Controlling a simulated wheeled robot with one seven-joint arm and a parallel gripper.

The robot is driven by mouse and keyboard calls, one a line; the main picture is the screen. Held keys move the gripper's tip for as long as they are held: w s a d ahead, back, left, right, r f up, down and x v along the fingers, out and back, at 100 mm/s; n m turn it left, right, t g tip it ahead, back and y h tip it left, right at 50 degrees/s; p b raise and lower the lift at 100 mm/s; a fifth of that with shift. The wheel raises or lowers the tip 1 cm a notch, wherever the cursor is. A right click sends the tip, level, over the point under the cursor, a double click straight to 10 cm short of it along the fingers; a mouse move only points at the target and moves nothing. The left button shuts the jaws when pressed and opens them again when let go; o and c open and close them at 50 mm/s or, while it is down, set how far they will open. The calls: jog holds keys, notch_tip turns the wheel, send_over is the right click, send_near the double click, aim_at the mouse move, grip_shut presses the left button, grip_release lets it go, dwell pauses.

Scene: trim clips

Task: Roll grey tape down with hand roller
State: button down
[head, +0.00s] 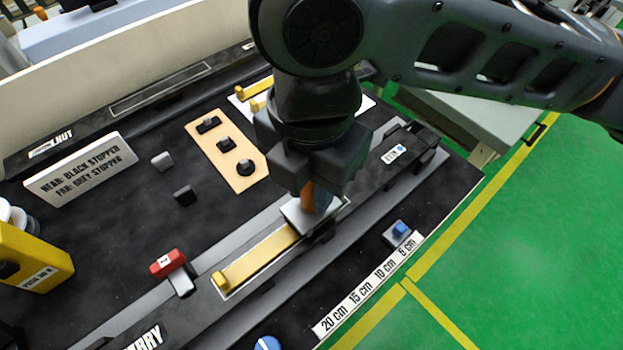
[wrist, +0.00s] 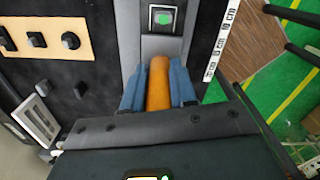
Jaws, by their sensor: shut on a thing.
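My gripper (head: 318,190) points down and is shut on the hand roller's orange handle (head: 307,196). In the wrist view the orange handle (wrist: 158,85) stands between the blue fingers. A pale plate (head: 294,212) shows under the gripper, at the far end of a yellow strip (head: 258,257) on the rail. The roller's wheel is hidden, so I cannot tell whether it touches the surface. A grey band (head: 113,321) runs along the rail; I cannot tell for certain whether it is the grey tape.
A red-topped clamp (head: 168,263) sits left of the yellow strip. A tan board (head: 227,152) with black parts lies behind. Two small blocks (head: 183,195) lie near a stopper sign (head: 80,168). A centimetre scale (head: 368,287) and blue button (head: 400,228) are at the front edge.

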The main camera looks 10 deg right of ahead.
jog(key=shift+s+a+f, duration=0.1)
jog(key=shift+a, duration=0.05)
jog(key=shift+s+a+p, duration=0.45)
jog(key=shift+s+a, duration=0.35)
jog(key=shift+a, duration=0.4)
jog(key=shift+s+a+p, duration=0.45)
jog(key=shift+s+a, duration=0.4)
jog(key=shift+a, duration=0.3)
jog(key=shift+s+a+p, duration=0.45)
jog(key=shift+s+a, duration=0.35)
jog(key=shift+a, duration=0.4)
notch_tip(320, 180, up, 8)
jog(key=p, duration=0.4)
dwell(0.5)
